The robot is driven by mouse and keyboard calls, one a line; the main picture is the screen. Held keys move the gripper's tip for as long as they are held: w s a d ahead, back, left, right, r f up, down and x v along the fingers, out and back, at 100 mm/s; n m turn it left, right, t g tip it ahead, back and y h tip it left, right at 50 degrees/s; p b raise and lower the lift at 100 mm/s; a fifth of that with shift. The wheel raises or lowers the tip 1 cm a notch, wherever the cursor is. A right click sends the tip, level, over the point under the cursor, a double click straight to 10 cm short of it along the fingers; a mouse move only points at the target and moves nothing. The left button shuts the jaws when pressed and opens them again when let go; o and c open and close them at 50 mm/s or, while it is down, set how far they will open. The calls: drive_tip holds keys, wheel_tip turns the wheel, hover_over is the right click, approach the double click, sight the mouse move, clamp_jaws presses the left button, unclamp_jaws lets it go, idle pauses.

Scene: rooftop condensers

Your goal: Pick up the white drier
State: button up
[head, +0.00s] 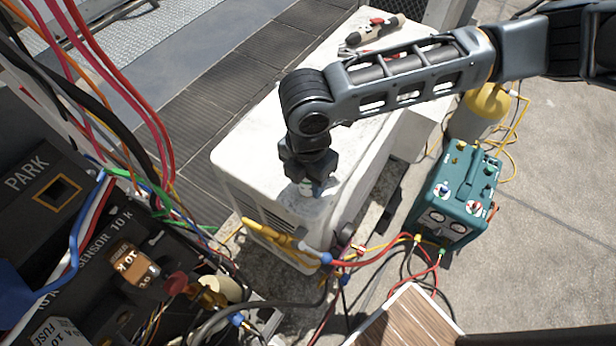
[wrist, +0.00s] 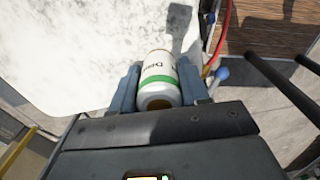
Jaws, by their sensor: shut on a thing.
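The white drier (wrist: 158,68) is a small white cylinder with a green band and dark lettering. In the wrist view it sits between the two blue-grey fingers of my gripper (wrist: 160,88), which are shut on it. In the head view my gripper (head: 308,186) points down over the front end of the white condenser unit (head: 243,150). Only a small pale part of the drier shows there, between the fingers. I cannot tell whether the drier touches the unit's top.
Pliers and a tool (head: 374,30) lie on the unit's far end. A teal machine (head: 455,200) and a yellow cylinder (head: 487,103) stand to the right. Hoses (head: 375,255) run low in front. An open electrical panel with loose wires (head: 110,235) fills the left. A wooden surface (head: 408,322) is at the bottom.

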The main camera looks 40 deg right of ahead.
drive_tip(key=shift+r, duration=0.15)
drive_tip(key=shift+r, duration=0.25)
drive_tip(key=r, duration=0.3)
drive_tip(key=shift+s+d+r+b, duration=0.1)
drive_tip(key=shift+d+r+b, duration=0.1)
drive_tip(key=shift+r+b, duration=0.15)
drive_tip(key=s+d+r+b, duration=0.1)
drive_tip(key=s+d+r, duration=0.5)
drive_tip(key=d, duration=0.3)
drive_tip(key=shift+s+r, duration=0.3)
drive_tip(key=shift+s, duration=0.15)
drive_tip(key=o, duration=0.5)
drive_tip(key=c, duration=0.5)
drive_tip(key=shift+w, duration=0.1)
